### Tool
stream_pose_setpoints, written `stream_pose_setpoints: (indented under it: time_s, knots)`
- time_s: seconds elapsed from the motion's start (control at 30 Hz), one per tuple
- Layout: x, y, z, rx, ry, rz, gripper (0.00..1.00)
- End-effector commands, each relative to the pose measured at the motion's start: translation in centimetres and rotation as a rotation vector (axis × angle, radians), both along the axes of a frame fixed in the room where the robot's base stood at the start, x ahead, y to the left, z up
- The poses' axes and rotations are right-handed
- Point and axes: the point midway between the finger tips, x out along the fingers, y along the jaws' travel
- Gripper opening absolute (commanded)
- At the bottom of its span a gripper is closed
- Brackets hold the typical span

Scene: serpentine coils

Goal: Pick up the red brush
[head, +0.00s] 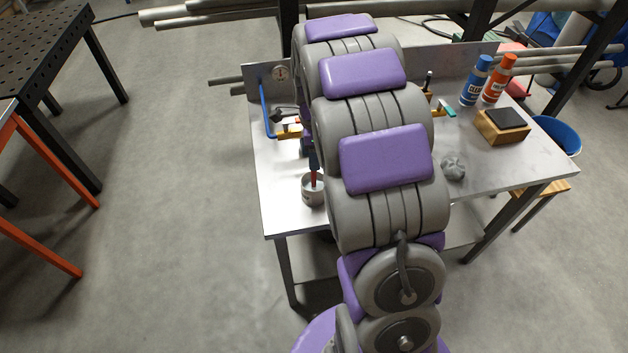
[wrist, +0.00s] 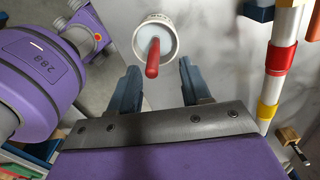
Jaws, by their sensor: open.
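The red brush stands in a light-coloured cup, with its red handle (wrist: 153,57) pointing up toward the wrist camera. The cup (wrist: 138,40) sits on the table. In the head view the red handle (head: 313,179) and the cup (head: 313,196) are near the table's front left edge, just left of my arm. My gripper (wrist: 159,68) is open, with its two blue-grey fingers apart on either side of the handle's lower part in the picture. Nothing is gripped. Contact and exact depth cannot be told. My arm hides most of the gripper in the head view.
The metal table (head: 285,215) holds a blue bottle (head: 475,82), an orange bottle (head: 499,79), a wooden block with a dark top (head: 502,125) and a grey lump (head: 453,167). A pole with red and yellow bands (wrist: 280,60) stands right of the fingers.

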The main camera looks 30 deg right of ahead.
Motion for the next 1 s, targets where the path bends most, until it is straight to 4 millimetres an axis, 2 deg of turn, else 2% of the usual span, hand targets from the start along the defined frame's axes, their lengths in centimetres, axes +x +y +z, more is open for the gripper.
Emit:
stream_pose_setpoints:
  time_s: [0.23,0.53,0.77,1.0]
  knots:
    - [-0.2,0.3,-1.3,0.000,0.001,0.001,0.48]
    - [-0.6,0.4,-5.3,0.000,0.001,0.001,0.48]
    - [-0.6,0.3,-5.4,-0.001,0.000,0.001,0.48]
    - [-0.6,0.4,-5.4,-0.001,-0.002,0.001,0.27]
